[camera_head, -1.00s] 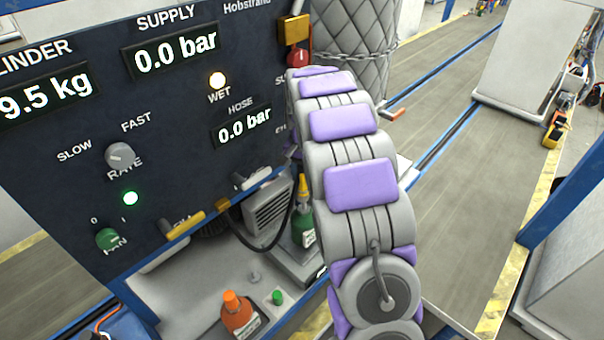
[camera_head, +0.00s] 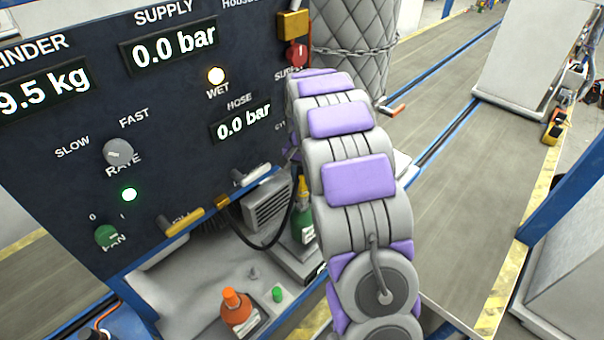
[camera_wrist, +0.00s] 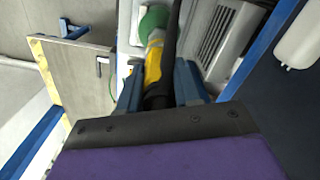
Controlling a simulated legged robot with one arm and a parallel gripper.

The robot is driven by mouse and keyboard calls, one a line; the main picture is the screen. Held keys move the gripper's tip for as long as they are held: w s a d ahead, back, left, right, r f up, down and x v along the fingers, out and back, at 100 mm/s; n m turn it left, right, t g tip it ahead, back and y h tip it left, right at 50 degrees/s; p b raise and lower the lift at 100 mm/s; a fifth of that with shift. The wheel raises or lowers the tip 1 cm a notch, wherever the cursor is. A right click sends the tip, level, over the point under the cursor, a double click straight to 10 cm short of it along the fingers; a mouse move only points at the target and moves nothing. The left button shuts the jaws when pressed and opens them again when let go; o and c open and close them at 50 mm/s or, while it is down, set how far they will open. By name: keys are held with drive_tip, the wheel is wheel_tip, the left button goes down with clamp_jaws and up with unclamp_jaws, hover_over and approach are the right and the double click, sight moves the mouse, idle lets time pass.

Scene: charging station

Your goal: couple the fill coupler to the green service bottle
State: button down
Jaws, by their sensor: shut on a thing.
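The green service bottle (camera_head: 304,228) stands upright on a grey pad at the foot of the panel, partly hidden by my arm. The yellow fill coupler (camera_head: 303,188) is at its top, with a black hose curving from the panel side. In the wrist view my gripper (camera_wrist: 158,80) has its blue fingers shut on the coupler (camera_wrist: 153,64). The coupler's far end meets the top of the green bottle (camera_wrist: 153,24). I cannot tell whether it is seated or only touching. In the head view my arm hides the gripper.
An orange bottle (camera_head: 236,308) and a small green cap (camera_head: 278,294) are on the bench left of the green bottle. A grey vented unit (camera_head: 267,208) stands just behind the hose. The dark panel (camera_head: 60,130) rises close on the left. Open floor lies to the right.

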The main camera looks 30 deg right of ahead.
sight(302, 183)
drive_tip(key=shift+f, duration=1.5)
drive_tip(key=c, duration=0.7)
unclamp_jaws()
drive_tip(key=shift+r, duration=0.1)
wheel_tip(302, 183, up, 17)
